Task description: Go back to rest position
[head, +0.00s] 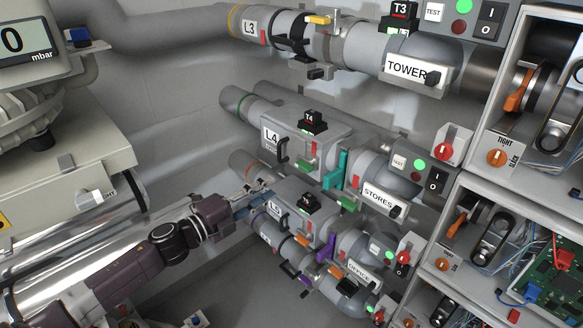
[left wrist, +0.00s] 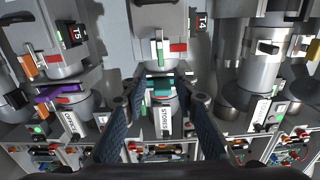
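My left arm comes in from the left in the head view. Its gripper (head: 257,192) is near the left end of the lower pipes, beside the L5 unit (head: 290,207). In the left wrist view my left gripper (left wrist: 163,88) is open, with nothing between its fingers. Beyond the gap stand a teal lever (left wrist: 160,84) and the STORES label (left wrist: 165,122), seemingly at a distance. The teal lever also shows in the head view (head: 336,170). My right gripper is in neither view.
A control panel (head: 497,160) with orange handles stands at right. A gauge unit (head: 35,45) reading in mbar is at left. Bare floor (head: 250,290) shows below.

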